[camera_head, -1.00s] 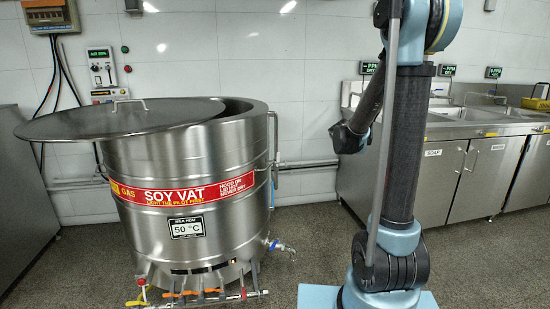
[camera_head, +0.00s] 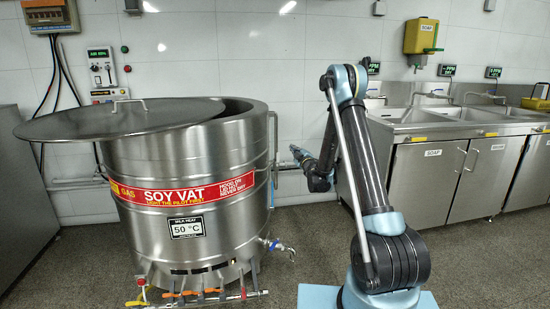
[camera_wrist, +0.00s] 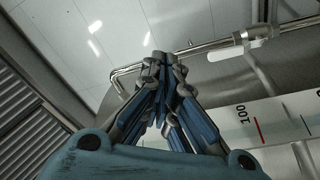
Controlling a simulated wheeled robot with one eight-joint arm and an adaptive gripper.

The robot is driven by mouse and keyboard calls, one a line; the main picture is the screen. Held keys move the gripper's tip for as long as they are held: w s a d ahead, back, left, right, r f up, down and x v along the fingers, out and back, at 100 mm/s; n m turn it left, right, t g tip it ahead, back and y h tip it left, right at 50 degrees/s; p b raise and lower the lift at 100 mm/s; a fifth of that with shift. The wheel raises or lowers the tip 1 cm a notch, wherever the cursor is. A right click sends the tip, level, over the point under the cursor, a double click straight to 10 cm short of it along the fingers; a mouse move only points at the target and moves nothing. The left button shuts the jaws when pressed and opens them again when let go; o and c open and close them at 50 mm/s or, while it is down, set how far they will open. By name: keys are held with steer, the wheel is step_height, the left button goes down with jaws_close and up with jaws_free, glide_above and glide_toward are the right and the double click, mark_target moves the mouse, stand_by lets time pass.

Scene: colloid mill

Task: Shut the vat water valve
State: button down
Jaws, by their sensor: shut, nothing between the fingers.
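The steel soy vat (camera_head: 140,232) stands left of my arm, its round lid (camera_head: 110,122) lying partly over the top. I cannot tell which fitting is the vat water valve. My gripper (camera_head: 295,149) is beside the vat's upper right side, near the wall pipe. In the wrist view my gripper (camera_wrist: 160,58) is shut and empty. A bent metal pipe (camera_wrist: 198,48) with a pale fitting (camera_wrist: 240,47) lies just beyond the fingertips, apparently apart from them.
A scale strip marked 100 (camera_wrist: 258,125) is right of the gripper in the wrist view. Sink cabinets (camera_head: 430,180) stand at the right, under a yellow soap dispenser (camera_head: 421,36). The floor between is clear.

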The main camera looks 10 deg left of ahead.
steer(key=s+a+f+n+g+y, duration=0.1)
steer(key=a+f+n+y, duration=0.2)
steer(key=a+f, duration=0.3)
steer(key=shift+s+f+n+g+y, duration=0.15)
steer(key=shift+f+n+g+y, duration=0.2)
steer(key=shift+f, duration=0.35)
